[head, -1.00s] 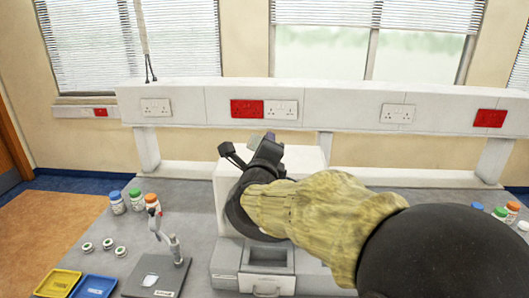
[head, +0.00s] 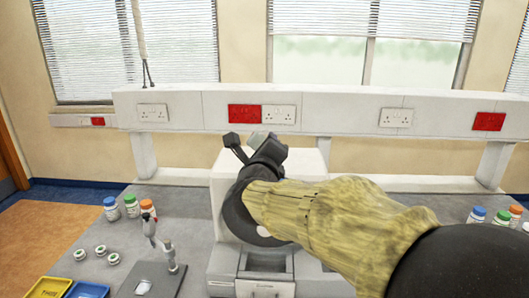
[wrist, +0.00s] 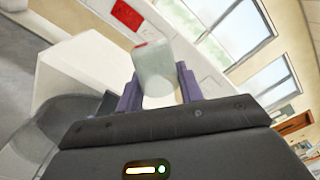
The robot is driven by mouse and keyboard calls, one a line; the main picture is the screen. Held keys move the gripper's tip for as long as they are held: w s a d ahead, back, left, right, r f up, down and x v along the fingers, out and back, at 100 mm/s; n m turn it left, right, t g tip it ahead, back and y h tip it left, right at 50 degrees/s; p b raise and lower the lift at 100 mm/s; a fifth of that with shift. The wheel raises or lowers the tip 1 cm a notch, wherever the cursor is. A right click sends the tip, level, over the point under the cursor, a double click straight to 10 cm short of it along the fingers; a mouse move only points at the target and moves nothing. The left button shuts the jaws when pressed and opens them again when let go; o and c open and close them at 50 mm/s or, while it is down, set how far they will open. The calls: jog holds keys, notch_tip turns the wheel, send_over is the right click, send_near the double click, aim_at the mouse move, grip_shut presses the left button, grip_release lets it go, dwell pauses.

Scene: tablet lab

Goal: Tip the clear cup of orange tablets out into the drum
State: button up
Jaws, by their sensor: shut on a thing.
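My gripper (wrist: 158,88) has its purple fingers on either side of the clear cup (wrist: 153,72) and is shut on it. The cup looks pale and translucent and is tilted in the wrist view. A small red-orange patch shows near its rim; I cannot tell whether it is tablets. In the head view my gripper (head: 264,146) is above the white machine (head: 222,172), with my arm in front. The drum is mostly hidden by my arm in the head view; a grey, see-through rounded shape (wrist: 28,140) at lower left of the wrist view may be it.
The machine's front tray (head: 263,262) is below my arm. Left on the bench are capped bottles (head: 131,206), small round lids (head: 100,250), a stand (head: 160,250) and yellow and blue trays (head: 88,290). More bottles (head: 500,217) stand right. A socket rail (head: 340,113) runs behind.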

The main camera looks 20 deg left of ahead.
aim_at(251, 142)
jog(key=shift+w+d+f+m+b, duration=0.1)
jog(key=shift+d+f+m+b, duration=0.05)
jog(key=shift+m+b, duration=0.85)
jog(key=shift+d+f+m+b, duration=0.15)
jog(key=shift+m+b, duration=0.45)
jog(key=shift+b, duration=0.7)
jog(key=shift+r, duration=0.1)
